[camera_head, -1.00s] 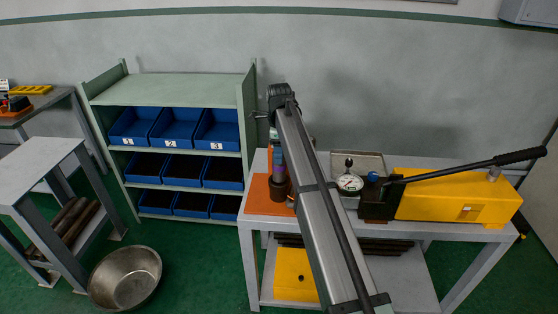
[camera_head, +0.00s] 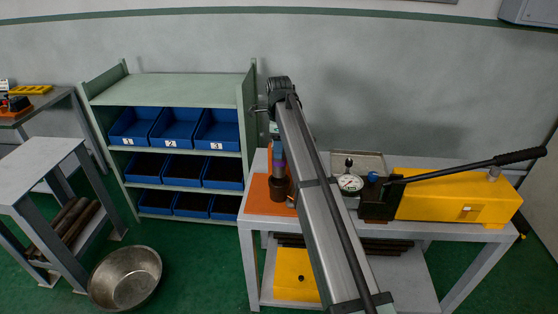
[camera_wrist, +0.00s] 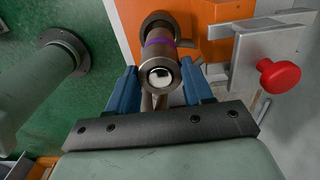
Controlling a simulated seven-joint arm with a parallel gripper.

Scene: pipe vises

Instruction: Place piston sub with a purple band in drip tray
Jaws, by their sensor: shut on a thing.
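The piston sub with a purple band (camera_wrist: 158,52) is a brownish metal cylinder with a shiny round end facing the wrist camera. My gripper (camera_wrist: 158,72) has its blue fingers on either side of it and is shut on it. In the head view the sub (camera_head: 281,188) stands about upright over the orange mat, partly hidden by my arm. I cannot tell whether its lower end touches the mat. A shallow grey tray (camera_head: 372,158), which looks like the drip tray, lies at the back of the table, right of my arm.
A dial gauge (camera_head: 350,183) stands in front of the tray. A yellow pump with a black lever (camera_head: 450,194) fills the table's right side. The wrist view shows a grey metal fixture with a red knob (camera_wrist: 279,75) close to the right finger. A shelf with blue bins (camera_head: 172,128) stands left.

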